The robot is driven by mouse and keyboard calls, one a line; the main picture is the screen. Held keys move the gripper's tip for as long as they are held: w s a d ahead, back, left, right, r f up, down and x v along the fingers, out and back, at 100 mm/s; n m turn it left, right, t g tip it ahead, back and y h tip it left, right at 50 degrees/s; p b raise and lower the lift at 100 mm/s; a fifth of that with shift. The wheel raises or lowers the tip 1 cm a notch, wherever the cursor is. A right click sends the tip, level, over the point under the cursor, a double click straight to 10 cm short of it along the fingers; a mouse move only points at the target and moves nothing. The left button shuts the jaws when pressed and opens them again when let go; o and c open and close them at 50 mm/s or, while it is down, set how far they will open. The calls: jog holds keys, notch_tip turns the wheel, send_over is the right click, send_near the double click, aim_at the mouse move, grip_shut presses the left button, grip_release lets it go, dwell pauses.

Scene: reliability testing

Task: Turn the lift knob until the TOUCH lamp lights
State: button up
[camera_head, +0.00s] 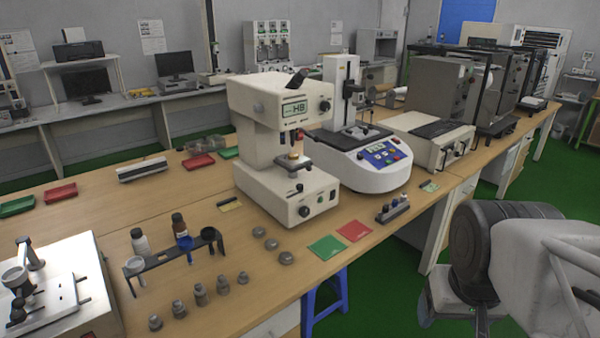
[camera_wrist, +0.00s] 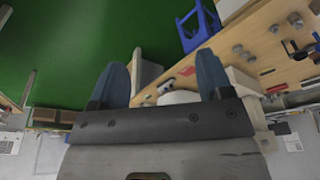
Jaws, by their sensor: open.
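The hardness tester (camera_head: 285,150), a cream machine marked HB, stands on the wooden bench with a small display on its head. A round stage (camera_head: 294,164) bearing a small brass-coloured piece sits under its head. Dark knobs show on its base front (camera_head: 304,211) and head side (camera_head: 325,105); I cannot tell which is the lift knob. I cannot make out a lit TOUCH lamp. My gripper (camera_wrist: 162,78) shows in the wrist view with two blue fingers wide apart and nothing between them. It is away from the tester, and its fingers are not in the head view.
A white-and-blue instrument (camera_head: 365,160) stands right of the tester. Green (camera_head: 326,247) and red (camera_head: 354,231) cards, metal weights and a bottle rack (camera_head: 170,256) lie near the front edge.

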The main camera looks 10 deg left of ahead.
jog(key=w+a+f+n+t, duration=0.1)
jog(key=w+n+t, duration=0.2)
jog(key=w+n, duration=1)
jog(key=w+a+f+n+t, duration=0.1)
jog(key=w+a+n+t, duration=0.2)
jog(key=w, duration=1.9)
jog(key=w+a+f+n+t+y, duration=0.2)
jog(key=w+f+n, duration=0.25)
jog(key=w, duration=0.35)
jog(key=w+a+f+n+t+y, duration=0.1)
jog(key=w+a+f+n+t, duration=0.15)
jog(key=w+n, duration=0.35)
jog(key=w+a+f+n+y, duration=0.4)
jog(key=w+a+f+n, duration=0.15)
jog(key=w+f, duration=0.25)
jog(key=n+y, duration=0.6)
jog(key=n, duration=0.4)
send_near(304, 211)
jog(key=w, duration=0.2)
jog(key=shift+w+a, duration=0.2)
jog(key=shift+w, duration=0.15)
jog(key=shift+a+f+n, duration=0.25)
jog(key=shift+f+n, duration=0.1)
jog(key=shift+n, duration=0.15)
jog(key=shift+w+a, duration=0.1)
